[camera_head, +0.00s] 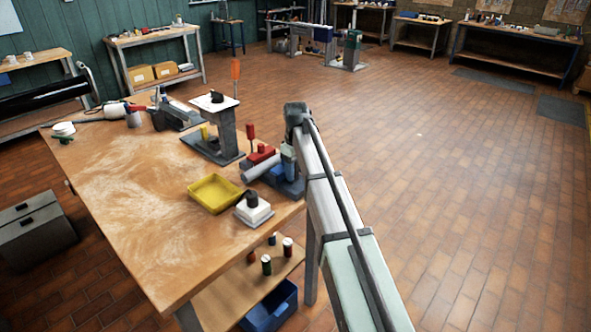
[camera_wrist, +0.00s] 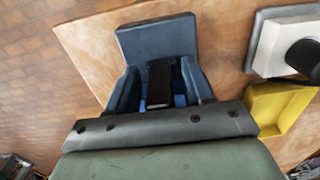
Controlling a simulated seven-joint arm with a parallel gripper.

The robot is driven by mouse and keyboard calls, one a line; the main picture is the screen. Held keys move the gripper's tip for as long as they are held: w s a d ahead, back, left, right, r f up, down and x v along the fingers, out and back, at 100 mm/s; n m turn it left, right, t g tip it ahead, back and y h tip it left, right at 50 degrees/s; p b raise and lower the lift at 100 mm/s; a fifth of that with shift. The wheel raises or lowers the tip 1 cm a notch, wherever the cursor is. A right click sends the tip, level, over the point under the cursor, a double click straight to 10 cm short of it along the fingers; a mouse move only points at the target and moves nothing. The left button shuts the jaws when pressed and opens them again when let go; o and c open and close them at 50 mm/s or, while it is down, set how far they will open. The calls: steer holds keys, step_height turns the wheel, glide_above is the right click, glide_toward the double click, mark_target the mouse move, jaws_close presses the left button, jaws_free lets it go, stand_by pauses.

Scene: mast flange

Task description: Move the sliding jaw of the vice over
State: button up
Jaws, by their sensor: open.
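A blue-grey vice (camera_head: 292,187) stands at the table's right edge, partly behind my arm in the head view. In the wrist view, a broad blue-grey block (camera_wrist: 155,38), apparently part of the vice, lies ahead of my gripper. My gripper (camera_wrist: 160,88) is open, with a blue-grey finger-like piece on each side of a dark gap. A dark bar and bits of brighter blue show in the gap. I cannot tell whether the fingers touch the sliding jaw. In the head view my gripper is low over the vice, its fingertips hidden.
A yellow tray (camera_head: 215,194) and a white block with a black knob (camera_head: 253,211) stand close to the vice. A grey cylinder (camera_head: 262,167) and a red block (camera_head: 258,154) lie just behind it. The table's left middle (camera_head: 140,210) is clear.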

step_height(320, 180, up, 14)
stand_by(0.7)
steer(key=shift+f, duration=0.1)
